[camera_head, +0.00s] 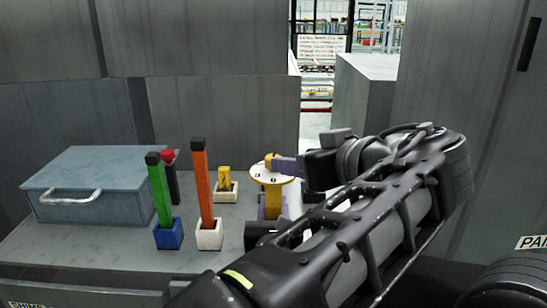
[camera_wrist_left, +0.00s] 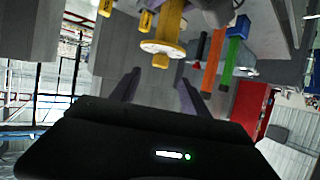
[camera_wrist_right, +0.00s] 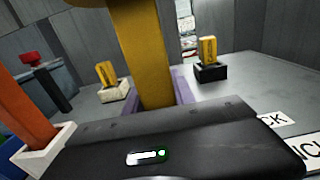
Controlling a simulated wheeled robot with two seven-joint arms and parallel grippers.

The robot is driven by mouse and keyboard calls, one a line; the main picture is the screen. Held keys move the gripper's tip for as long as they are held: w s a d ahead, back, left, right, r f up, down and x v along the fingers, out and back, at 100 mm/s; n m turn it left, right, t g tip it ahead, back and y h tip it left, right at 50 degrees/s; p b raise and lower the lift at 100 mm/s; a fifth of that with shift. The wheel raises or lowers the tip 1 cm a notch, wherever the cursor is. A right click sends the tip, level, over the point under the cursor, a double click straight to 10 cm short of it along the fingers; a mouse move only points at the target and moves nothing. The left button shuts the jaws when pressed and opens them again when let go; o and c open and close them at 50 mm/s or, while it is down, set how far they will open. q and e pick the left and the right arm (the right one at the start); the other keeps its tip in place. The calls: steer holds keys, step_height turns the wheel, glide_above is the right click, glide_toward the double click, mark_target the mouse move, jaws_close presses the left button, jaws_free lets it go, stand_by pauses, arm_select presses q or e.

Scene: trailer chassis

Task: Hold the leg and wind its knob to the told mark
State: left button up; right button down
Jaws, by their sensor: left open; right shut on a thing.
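The leg (camera_head: 273,203) is an upright yellow post with a white dotted disc (camera_head: 264,176) on top. A small yellow knob (camera_head: 271,160) sits above the disc. The left wrist view shows the disc upside down (camera_wrist_left: 162,48). My right gripper (camera_head: 274,210) is low on the post, shut on it; the right wrist view shows the post (camera_wrist_right: 141,45) between its purple fingers. My left gripper (camera_head: 285,165) is open beside the knob. In the left wrist view its two fingers (camera_wrist_left: 157,85) are apart, with the knob ahead between them. Contact and disc marks are unclear.
A green bar (camera_head: 158,190) in a blue holder and an orange bar (camera_head: 202,180) in a white holder stand left. A short yellow piece (camera_head: 224,179) stands behind in a white holder. A blue-grey box (camera_head: 95,185) is far left. My arm covers the table's right side.

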mark_target(273, 156)
arm_select(q)
steer(key=x, duration=0.9)
steer(key=shift+w+a, duration=0.2)
steer(key=shift+w, duration=0.15)
jaws_close()
